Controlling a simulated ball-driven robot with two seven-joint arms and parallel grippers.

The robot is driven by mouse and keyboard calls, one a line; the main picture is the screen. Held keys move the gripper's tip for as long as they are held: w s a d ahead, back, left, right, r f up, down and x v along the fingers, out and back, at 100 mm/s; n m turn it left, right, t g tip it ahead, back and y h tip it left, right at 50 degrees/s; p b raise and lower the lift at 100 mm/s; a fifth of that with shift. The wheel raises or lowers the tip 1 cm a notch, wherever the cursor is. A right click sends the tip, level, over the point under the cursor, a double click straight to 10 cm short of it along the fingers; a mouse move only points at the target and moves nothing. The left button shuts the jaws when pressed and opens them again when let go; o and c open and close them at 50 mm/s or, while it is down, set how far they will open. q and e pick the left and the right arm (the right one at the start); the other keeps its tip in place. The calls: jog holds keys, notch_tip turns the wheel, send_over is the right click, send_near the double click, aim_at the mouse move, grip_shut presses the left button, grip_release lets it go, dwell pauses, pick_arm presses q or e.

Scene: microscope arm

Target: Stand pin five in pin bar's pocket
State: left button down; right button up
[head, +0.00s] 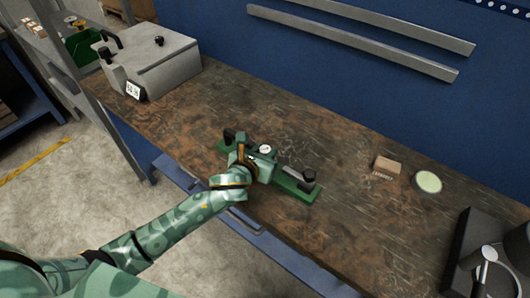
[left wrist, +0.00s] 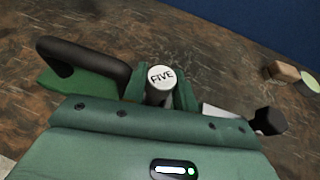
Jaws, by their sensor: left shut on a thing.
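Pin five (left wrist: 161,77) is a grey pin with a white round top marked FIVE, seen from above in the left wrist view. Its white top also shows in the head view (head: 265,149). My left gripper (left wrist: 160,92) is shut on it, with one green finger at each side. In the head view my left gripper (head: 262,158) is over the pin bar (head: 298,190), a long green base with a black handle at its left end and a black knob at its right. The pin's lower end and the pocket are hidden behind my gripper. My right gripper is out of view.
A small cardboard box (head: 387,166) and a pale green disc (head: 428,182) lie to the right on the worn bench (head: 340,150). A dark device (head: 490,250) stands at the lower right. A grey case (head: 155,62) stands at the back left. The bench behind the bar is clear.

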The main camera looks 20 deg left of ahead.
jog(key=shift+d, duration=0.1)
pick_arm(q)
jog(key=c, duration=1.4)
grip_release()
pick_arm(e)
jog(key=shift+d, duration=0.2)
